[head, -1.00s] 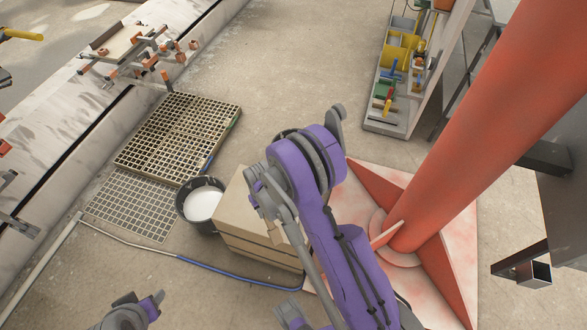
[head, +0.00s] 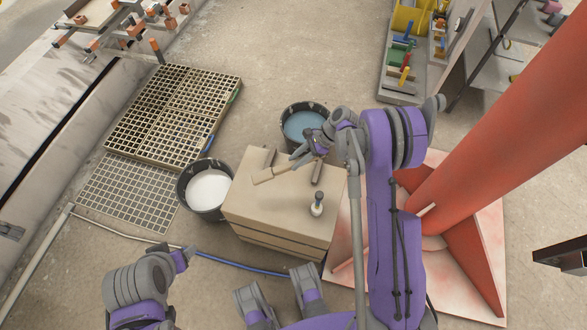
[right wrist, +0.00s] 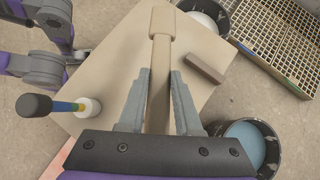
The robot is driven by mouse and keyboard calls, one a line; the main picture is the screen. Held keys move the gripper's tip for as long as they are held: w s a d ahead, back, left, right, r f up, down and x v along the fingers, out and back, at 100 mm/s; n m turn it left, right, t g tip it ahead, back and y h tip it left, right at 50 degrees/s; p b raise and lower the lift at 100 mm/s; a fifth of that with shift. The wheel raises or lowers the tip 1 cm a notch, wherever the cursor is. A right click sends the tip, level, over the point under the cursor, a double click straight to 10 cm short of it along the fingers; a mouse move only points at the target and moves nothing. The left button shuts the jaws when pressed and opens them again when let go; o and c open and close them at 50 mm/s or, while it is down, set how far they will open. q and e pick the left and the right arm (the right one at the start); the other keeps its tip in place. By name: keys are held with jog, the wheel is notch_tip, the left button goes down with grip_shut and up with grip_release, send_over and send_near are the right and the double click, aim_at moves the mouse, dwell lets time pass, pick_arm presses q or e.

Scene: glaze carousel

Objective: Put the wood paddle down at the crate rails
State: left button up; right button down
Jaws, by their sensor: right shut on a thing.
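The wood paddle (head: 270,175) is a pale stick with a wider block at its end. My right gripper (head: 303,159) is shut on its handle, which runs between both fingers in the right wrist view (right wrist: 160,75). The paddle lies low over the top of the tan crate (head: 262,208), its block end toward the white bucket. I cannot tell whether it touches the crate. Two dark bars, seemingly the rails, show on the crate: one behind the paddle (head: 270,157) and one beside my gripper (head: 318,172). A bar also shows in the wrist view (right wrist: 205,68).
A dark-handled tool with a white end (head: 316,208) stands on the crate's near right part. A bucket of white liquid (head: 208,188) stands left of the crate, a blue one (head: 303,122) behind. A red column (head: 500,130) rises at right. Grates (head: 165,115) lie left.

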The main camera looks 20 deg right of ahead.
jog(key=w+d+f+m+t+b, duration=0.1)
jog(key=m+t, duration=0.1)
jog(key=w+d+f+m+t+b, duration=0.1)
jog(key=f+m+t+b, duration=0.1)
jog(key=w+d+f+m+t+b, duration=0.1)
jog(key=d+f+m+t, duration=0.1)
jog(key=shift+w+d+f+y+b, duration=0.1)
jog(key=shift+w+f+y+b, duration=0.2)
jog(key=shift+y+b, duration=0.1)
jog(key=shift+f+b, duration=0.35)
jog(key=shift+f, duration=1.85)
jog(key=c, duration=0.6)
grip_release()
pick_arm(q)
notch_tip(320, 180, down, 8)
jog(key=shift+w+r, duration=0.15)
jog(key=shift+w, duration=0.05)
